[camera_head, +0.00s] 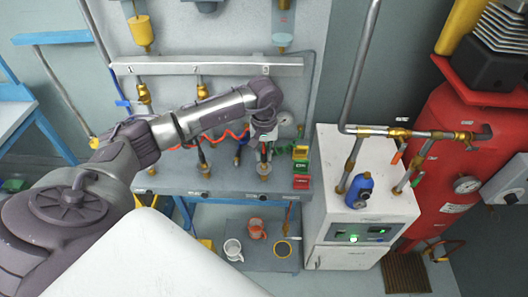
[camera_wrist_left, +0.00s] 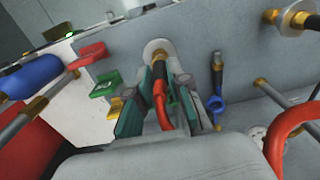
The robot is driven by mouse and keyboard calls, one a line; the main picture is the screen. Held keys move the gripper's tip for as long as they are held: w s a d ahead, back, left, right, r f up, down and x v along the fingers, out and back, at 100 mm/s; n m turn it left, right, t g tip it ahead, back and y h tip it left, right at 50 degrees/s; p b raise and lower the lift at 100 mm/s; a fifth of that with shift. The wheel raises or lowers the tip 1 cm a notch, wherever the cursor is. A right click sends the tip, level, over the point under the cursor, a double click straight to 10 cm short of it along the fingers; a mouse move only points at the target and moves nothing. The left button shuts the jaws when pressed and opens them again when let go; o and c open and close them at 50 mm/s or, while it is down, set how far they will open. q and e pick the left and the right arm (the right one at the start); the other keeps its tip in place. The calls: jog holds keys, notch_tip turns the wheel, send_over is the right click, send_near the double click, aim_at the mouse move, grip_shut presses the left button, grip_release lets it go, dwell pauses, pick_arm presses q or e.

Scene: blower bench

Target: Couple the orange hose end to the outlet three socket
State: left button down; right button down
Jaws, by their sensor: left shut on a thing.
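My left gripper (camera_head: 264,142) is over the bench, at the third brass fitting from the left (camera_head: 264,168). In the left wrist view its two fingers (camera_wrist_left: 160,108) are closed around the orange hose end (camera_wrist_left: 160,95), which shows as a red-orange piece between them. In the head view the orange hose (camera_head: 228,135) runs left behind my arm. My right gripper is not in view.
Green, yellow and red blocks (camera_head: 301,167) stand close right of the gripper. A blue-handled valve (camera_wrist_left: 216,108) is beside the socket. A white cabinet (camera_head: 368,175) with a blue bottle (camera_head: 359,191) and a red tank (camera_head: 455,150) stand at right.

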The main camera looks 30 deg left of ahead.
pick_arm(q)
jog(key=shift+f+b, duration=0.8)
jog(key=shift+f, duration=0.05)
dwell(0.7)
jog(key=c, duration=1)
grip_release()
jog(key=shift+r, duration=0.15)
notch_tip(320, 180, up, 12)
jog(key=shift+f, duration=0.1)
